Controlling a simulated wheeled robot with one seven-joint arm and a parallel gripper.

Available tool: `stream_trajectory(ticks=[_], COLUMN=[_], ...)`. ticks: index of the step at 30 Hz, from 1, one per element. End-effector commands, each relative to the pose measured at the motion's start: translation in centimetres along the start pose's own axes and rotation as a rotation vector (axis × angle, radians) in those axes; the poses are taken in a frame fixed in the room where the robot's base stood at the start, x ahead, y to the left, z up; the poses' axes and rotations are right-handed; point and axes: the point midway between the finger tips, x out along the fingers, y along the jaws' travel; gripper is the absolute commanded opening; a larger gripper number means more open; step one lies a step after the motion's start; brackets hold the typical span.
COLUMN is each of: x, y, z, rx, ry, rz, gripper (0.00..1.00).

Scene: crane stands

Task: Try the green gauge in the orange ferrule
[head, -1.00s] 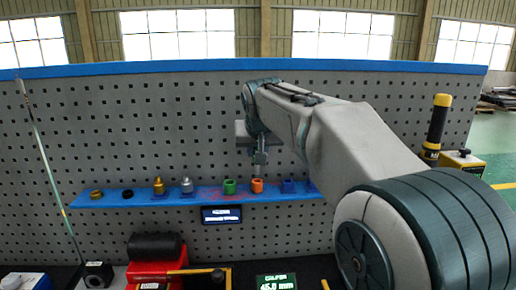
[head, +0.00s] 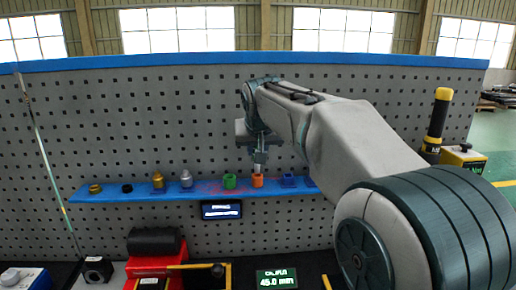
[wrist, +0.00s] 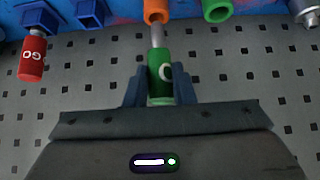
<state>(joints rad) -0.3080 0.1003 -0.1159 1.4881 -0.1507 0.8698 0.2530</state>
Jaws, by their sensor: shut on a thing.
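My gripper (wrist: 160,76) is shut on the green gauge (wrist: 159,88), holding its green handle between two blue-grey fingers. The gauge's metal pin points at the orange ferrule (wrist: 157,12), and its tip meets the ferrule's edge in the wrist view. I cannot tell how far the pin is inside. In the head view my gripper (head: 259,156) is right above the orange ferrule (head: 257,181), which stands on the blue shelf (head: 105,197). The gauge's handle is not clear there.
A green ferrule (head: 230,181) stands just left of the orange one. Blue holders (head: 288,182) stand to its right. A red gauge (wrist: 33,60) sits at one blue holder in the wrist view. A pegboard (head: 90,130) rises behind the shelf.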

Motion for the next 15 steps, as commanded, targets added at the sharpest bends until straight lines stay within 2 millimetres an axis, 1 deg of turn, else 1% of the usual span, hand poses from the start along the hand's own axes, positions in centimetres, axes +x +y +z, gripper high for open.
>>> stream_trajectory(ticks=[15], x=[0.63], y=[0.01], z=[0.54], rx=[0.000], ry=[0.001], rz=[0.000], gripper=[0.00])
